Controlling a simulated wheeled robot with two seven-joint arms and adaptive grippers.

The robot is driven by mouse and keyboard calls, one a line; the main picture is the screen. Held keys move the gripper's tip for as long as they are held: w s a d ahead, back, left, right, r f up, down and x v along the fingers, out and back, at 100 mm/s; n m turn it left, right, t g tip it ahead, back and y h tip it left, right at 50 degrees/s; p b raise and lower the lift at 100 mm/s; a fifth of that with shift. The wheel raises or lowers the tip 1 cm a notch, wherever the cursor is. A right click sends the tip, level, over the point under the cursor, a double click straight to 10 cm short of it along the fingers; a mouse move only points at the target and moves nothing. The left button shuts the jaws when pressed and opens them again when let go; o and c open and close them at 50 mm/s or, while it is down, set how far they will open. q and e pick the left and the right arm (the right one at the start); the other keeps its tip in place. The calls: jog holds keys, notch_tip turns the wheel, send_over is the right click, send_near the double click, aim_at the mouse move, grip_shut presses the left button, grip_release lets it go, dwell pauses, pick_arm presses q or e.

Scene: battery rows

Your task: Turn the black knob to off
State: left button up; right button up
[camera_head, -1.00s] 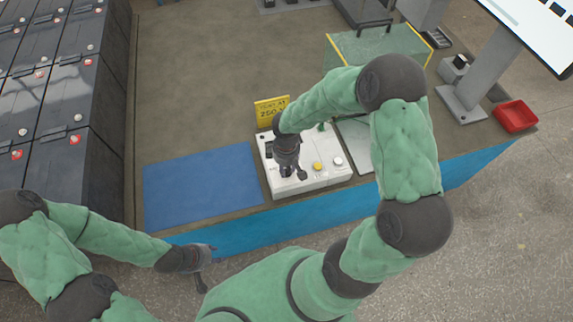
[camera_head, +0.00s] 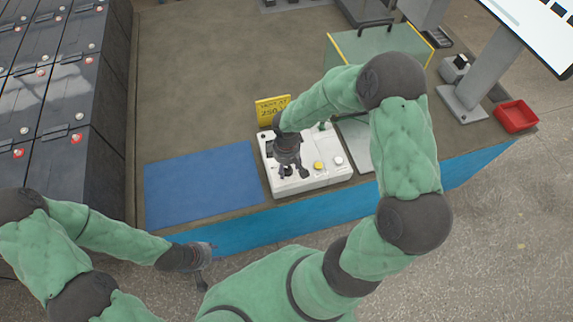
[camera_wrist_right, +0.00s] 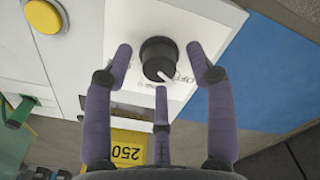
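The black knob (camera_wrist_right: 158,57) sits on the white control box (camera_head: 330,178), with a white pointer mark towards the lower right in the right wrist view. Lettering that looks like OFF is printed beside that mark. My right gripper (camera_wrist_right: 161,70) is open, its dark fingers spread around the knob with visible gaps on both sides. In the head view my right gripper (camera_head: 293,172) is over the box's left part and hides the knob. My left gripper (camera_head: 208,266) is open and empty in front of the bench's front edge.
The box also carries a yellow button (camera_head: 319,165) and a white button (camera_head: 338,160). A yellow 250 sign (camera_head: 271,109) stands behind it. A blue mat (camera_head: 200,185) lies left, a red tray (camera_head: 516,116) far right. Black battery rows (camera_head: 62,120) stand left of the bench.

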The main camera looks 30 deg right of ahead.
aim_at(287, 168)
notch_tip(287, 168, up, 12)
dwell(0.6)
jog(key=shift+s+f, duration=0.1)
dwell(0.4)
